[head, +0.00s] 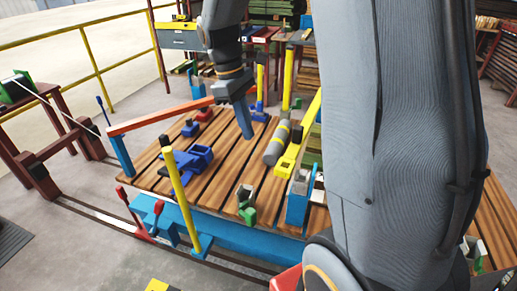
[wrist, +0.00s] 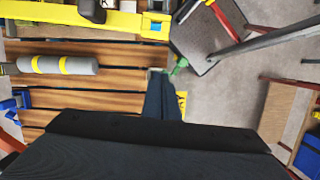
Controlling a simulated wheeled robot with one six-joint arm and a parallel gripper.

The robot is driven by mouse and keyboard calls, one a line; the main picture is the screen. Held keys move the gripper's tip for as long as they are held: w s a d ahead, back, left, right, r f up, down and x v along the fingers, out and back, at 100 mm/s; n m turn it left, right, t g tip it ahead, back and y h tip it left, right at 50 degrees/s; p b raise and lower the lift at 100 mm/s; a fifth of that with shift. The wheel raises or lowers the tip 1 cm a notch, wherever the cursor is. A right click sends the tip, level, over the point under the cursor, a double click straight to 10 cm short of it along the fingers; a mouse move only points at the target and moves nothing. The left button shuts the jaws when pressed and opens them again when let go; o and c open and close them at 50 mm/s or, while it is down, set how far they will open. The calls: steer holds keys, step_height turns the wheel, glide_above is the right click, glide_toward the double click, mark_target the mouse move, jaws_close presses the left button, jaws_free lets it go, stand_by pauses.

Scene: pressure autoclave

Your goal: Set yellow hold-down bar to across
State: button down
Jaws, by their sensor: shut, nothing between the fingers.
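A long yellow bar (head: 307,124), which looks like the hold-down bar, slants away from a square-ended yellow block on the slatted wooden bed. My arm hides part of it. In the wrist view the yellow bar (wrist: 75,17) runs along the top left edge, its end beside a blue-and-yellow fitting. My gripper (head: 247,133) is shut and empty, pointing down over the planks to the left of the bar and apart from it. The closed fingers (wrist: 163,92) also show in the wrist view.
A grey cylinder with yellow bands (head: 276,143) lies between my gripper and the bar. Blue clamps (head: 187,162) and a yellow upright post (head: 174,180) stand to the left. An orange rail (head: 160,118) crosses the far left. Bare planks lie around the gripper.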

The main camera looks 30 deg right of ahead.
steer(key=s+d+f+p, duration=0.3)
steer(key=s+d+f, duration=0.1)
steer(key=f, duration=0.5)
steer(key=shift+s+p, duration=0.3)
steer(key=shift+s, duration=0.15)
